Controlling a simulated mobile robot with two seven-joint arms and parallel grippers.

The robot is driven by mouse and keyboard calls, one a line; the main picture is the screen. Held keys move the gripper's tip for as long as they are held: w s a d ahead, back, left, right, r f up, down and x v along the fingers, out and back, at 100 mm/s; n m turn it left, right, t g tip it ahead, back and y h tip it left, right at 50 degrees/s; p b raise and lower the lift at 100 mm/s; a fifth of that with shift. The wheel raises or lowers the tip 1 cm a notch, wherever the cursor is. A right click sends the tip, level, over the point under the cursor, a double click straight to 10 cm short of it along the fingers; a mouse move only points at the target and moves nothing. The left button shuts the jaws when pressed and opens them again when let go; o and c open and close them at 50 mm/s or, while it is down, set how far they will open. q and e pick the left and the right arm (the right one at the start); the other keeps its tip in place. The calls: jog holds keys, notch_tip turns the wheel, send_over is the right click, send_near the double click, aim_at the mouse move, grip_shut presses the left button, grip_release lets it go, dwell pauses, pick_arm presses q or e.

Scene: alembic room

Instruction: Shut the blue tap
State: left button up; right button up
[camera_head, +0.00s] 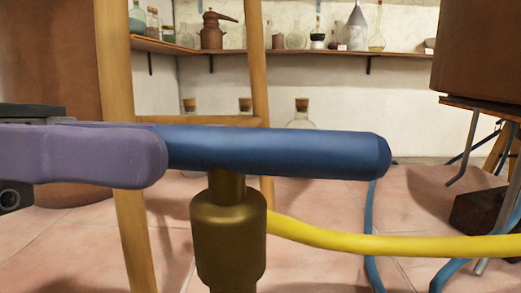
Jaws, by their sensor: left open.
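The blue tap has a thick blue lever handle (285,154) lying level across the middle of the view, on a brass stem and body (228,230). My left gripper (158,148) comes in from the left edge. Its near purple finger overlaps the left part of the handle and hides that end. A thin purple strip behind it looks like the second finger. The gripper is open, with the handle's left end seemingly between the fingers; I cannot tell whether they touch it. My right gripper is not in view.
A yellow hose (390,243) runs right from behind the tap body. Blue hoses (371,220) hang at the right. A wooden ladder-like frame (122,220) stands behind the tap. A shelf (290,53) with glassware lines the back wall. A dark box (485,215) sits on the tiled floor.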

aim_at(250, 128)
pick_arm(q)
jog(key=d, duration=0.5)
jog(key=shift+s, duration=0.25)
grip_shut()
